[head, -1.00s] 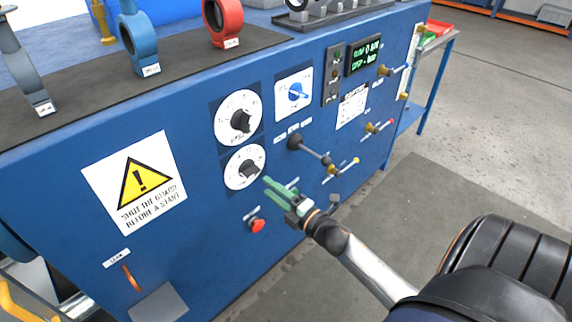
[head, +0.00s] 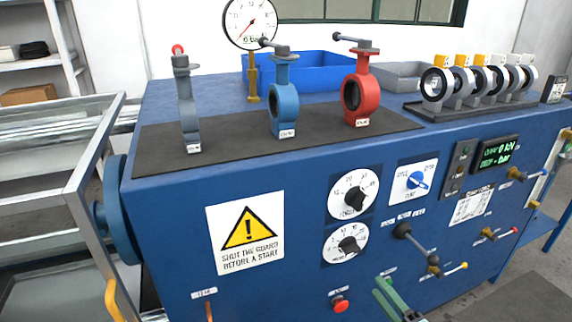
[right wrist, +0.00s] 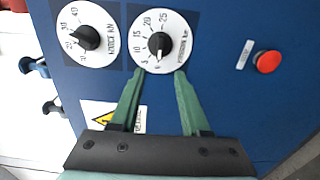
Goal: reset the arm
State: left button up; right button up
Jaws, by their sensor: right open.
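My right gripper (head: 392,298) shows at the bottom edge of the head view, in front of the blue bench's front panel. In the right wrist view its two green fingers (right wrist: 158,100) are apart with nothing between them. They point at the lower white dial with a black knob (right wrist: 159,46), which also shows in the head view (head: 346,245). I cannot tell whether the fingertips touch the panel. My left gripper is in neither view.
The front panel (head: 300,290) carries a second dial (head: 353,195), a blue selector (head: 416,181), a red button (head: 340,304) and several levers. Grey, blue (head: 284,100) and red (head: 361,92) valves stand on the black mat on top. A metal guard frame (head: 85,170) stands at left.

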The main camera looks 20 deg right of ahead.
pick_arm(q)
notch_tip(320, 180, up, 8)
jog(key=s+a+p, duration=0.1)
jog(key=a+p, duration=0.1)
jog(key=p, duration=0.8)
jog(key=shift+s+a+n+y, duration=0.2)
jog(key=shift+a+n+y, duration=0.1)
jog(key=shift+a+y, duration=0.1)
pick_arm(e)
jog(key=s+a+f+m+g, duration=0.3)
jog(key=s+a+m+g, duration=0.1)
jog(key=s+a+m, duration=0.3)
jog(key=s+a+f+m+g, duration=0.2)
jog(key=s+a+m+g, duration=0.3)
jog(key=s+a+m, duration=0.3)
jog(key=a+m, duration=0.2)
jog(key=a, duration=0.1)
jog(key=shift+f+y, duration=0.4)
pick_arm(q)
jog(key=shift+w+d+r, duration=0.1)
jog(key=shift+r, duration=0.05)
pick_arm(e)
jog(key=shift+d, duration=0.1)
